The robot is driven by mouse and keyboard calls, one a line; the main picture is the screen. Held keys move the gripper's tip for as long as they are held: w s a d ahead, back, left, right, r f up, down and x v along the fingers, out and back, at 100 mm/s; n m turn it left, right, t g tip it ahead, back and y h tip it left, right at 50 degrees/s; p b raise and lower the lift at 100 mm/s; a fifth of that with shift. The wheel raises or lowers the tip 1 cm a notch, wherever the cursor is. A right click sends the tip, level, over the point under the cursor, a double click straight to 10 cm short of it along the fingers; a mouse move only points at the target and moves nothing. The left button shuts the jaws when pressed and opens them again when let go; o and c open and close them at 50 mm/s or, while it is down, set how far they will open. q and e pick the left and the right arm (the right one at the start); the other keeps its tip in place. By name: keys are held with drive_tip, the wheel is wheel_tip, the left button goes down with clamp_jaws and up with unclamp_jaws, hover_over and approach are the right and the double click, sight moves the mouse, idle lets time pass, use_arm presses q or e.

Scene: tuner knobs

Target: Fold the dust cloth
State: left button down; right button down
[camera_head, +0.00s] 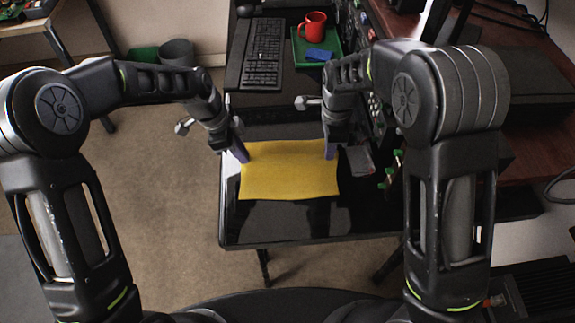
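A yellow dust cloth (289,176) lies spread out and roughly flat on a glossy black table (270,226). My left gripper (241,154) is at the cloth's far left corner, pointing down. My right gripper (330,153) is at the cloth's far right corner, also pointing down. Both fingertips touch or nearly touch the cloth's far edge. The fingers look close together, but whether either gripper is shut on the cloth cannot be made out at this size.
A black keyboard (264,52) lies at the back. Equipment with knobs lines the table's right side. The table's front strip is clear.

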use_arm(q)
drive_tip(key=shift+r, duration=0.1)
use_arm(e)
drive_tip(key=shift+r, duration=0.1)
